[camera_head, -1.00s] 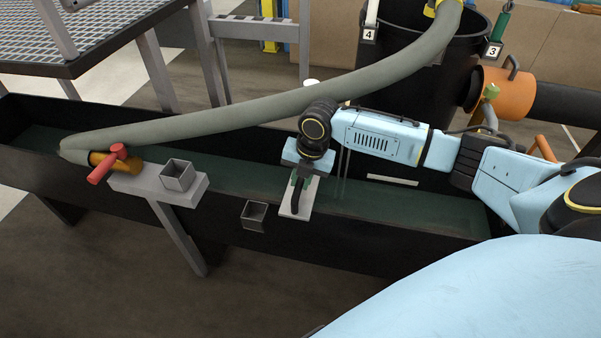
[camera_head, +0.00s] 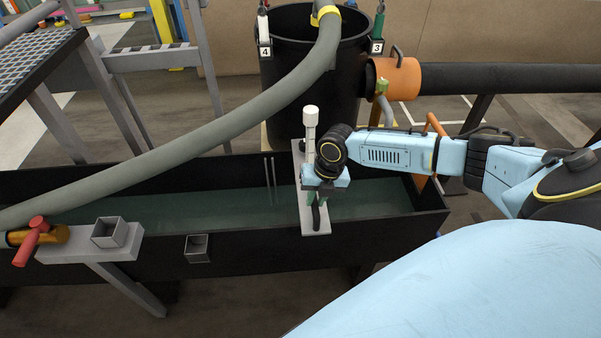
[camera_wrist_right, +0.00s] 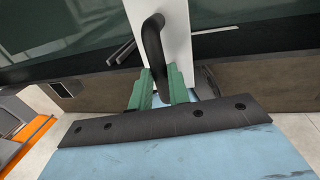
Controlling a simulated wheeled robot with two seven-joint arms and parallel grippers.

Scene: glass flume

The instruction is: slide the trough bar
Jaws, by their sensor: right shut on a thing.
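The trough bar (camera_head: 308,222) is a pale grey plate lying across the long black trough (camera_head: 250,246), near its right end. It has a black arched handle (camera_wrist_right: 153,45) at the near end and a white-capped post (camera_head: 310,122) farther back. My right gripper (camera_head: 317,198) is over the near end of the bar. In the right wrist view its green fingers (camera_wrist_right: 161,86) are shut on the handle, and the bar (camera_wrist_right: 178,35) stretches away beyond. The arm hides part of the bar in the head view. My left gripper is not in view.
Greenish water (camera_head: 235,202) fills the trough. A grey hose (camera_head: 190,137) crosses above its left part. A red-handled valve (camera_head: 34,238) and square sockets (camera_head: 197,248) sit along the near wall. A black barrel (camera_head: 300,75) with an orange pipe collar (camera_head: 396,78) stands behind.

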